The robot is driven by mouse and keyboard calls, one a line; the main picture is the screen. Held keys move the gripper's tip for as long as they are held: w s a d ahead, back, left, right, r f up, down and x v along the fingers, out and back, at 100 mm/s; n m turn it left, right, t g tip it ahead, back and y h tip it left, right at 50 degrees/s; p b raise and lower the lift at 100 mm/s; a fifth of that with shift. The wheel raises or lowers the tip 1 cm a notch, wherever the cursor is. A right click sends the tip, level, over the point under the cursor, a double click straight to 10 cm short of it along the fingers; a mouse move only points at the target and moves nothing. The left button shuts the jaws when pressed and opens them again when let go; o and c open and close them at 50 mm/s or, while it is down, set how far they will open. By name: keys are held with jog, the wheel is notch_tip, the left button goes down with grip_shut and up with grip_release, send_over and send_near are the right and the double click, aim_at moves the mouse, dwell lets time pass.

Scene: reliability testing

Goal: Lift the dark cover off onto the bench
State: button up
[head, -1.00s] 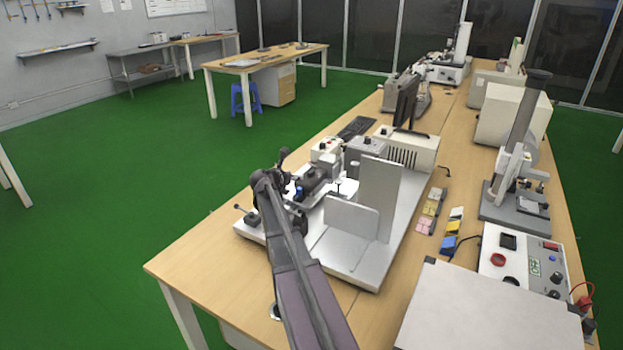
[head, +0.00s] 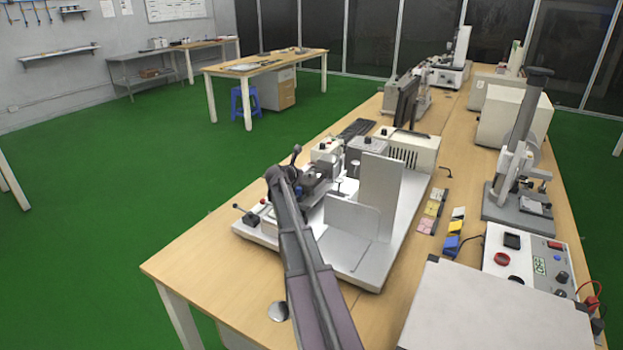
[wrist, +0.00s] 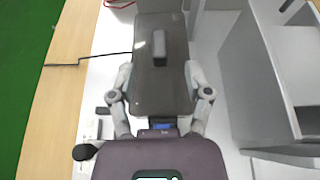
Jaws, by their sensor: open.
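The dark cover (wrist: 160,88) is a glossy grey-brown rounded slab with a raised grey grip block (wrist: 159,47) toward its far end in the wrist view. My gripper (wrist: 159,75) is open. Its two fingers stand on the left and right of the cover's near part, below the grip block in the picture. Whether they touch the cover's sides I cannot tell. In the head view, my arm hides most of the gripper and the cover, over the left part of the white-based instrument (head: 370,267).
Upright grey panels (head: 380,195) stand just right of my arm. They also show in the wrist view (wrist: 265,85). A small black knob (wrist: 84,152) lies at lower left. Bare wooden bench (head: 215,265) shows left of the instrument. A white box (head: 490,310) sits at the front right.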

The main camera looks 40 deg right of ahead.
aim_at(310, 171)
jog(key=shift+b+x, duration=1.05)
jog(key=shift+x, duration=1.55)
jog(key=shift+f, duration=0.1)
grip_shut()
